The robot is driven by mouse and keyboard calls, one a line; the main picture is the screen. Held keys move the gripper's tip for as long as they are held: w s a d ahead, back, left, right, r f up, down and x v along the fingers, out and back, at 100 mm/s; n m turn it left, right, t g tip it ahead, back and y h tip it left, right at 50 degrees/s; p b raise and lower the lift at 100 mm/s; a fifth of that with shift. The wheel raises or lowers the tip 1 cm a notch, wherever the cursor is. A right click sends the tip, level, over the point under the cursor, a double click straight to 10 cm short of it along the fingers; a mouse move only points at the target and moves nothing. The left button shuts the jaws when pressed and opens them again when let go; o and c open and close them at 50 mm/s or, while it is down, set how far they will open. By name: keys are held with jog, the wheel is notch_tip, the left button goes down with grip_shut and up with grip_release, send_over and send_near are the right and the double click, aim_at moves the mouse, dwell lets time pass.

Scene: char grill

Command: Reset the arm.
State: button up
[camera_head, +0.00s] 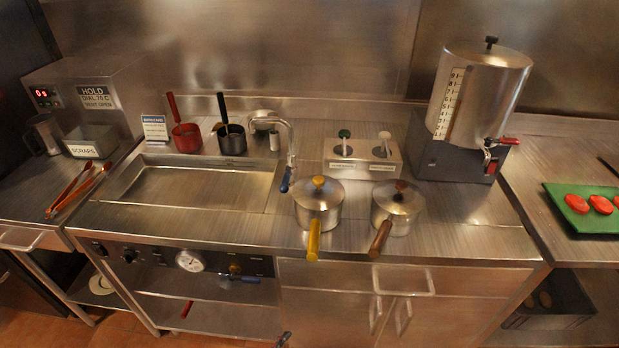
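I cannot make out my arm or my gripper in the head view. A small dark piece (284,339) shows at the bottom edge, and I cannot tell what it is. The steel counter (460,228) ahead shows no arm over it.
Two lidded pots, yellow-handled (318,206) and brown-handled (396,209), have handles jutting over the counter's front edge. Behind are a faucet (290,150), pump holder (362,158) and tall dispenser (480,95). Tongs (75,190) lie left; a green tray (585,222) with red slices lies right.

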jog(key=s+d+r+m+g, duration=0.65)
jog(key=d+r+g, duration=0.35)
jog(key=g, duration=0.2)
jog(key=w+d+r+m+t+y+p, duration=0.1)
jog(key=d+r+m, duration=0.3)
jog(key=r, duration=0.4)
jog(key=d+r+m+t+y, duration=0.2)
jog(key=d+r+m+y, duration=0.2)
jog(key=r, duration=0.4)
jog(key=w+d+r+m+t+y+p, duration=0.1)
jog(key=d+r+m+y, duration=0.1)
jog(key=d+r+m, duration=0.3)
notch_tip(320, 180, up, 3)
jog(key=shift+w+d+r+p, duration=0.15)
jog(key=shift+w+d+p, duration=0.15)
jog(key=shift+d, duration=0.55)
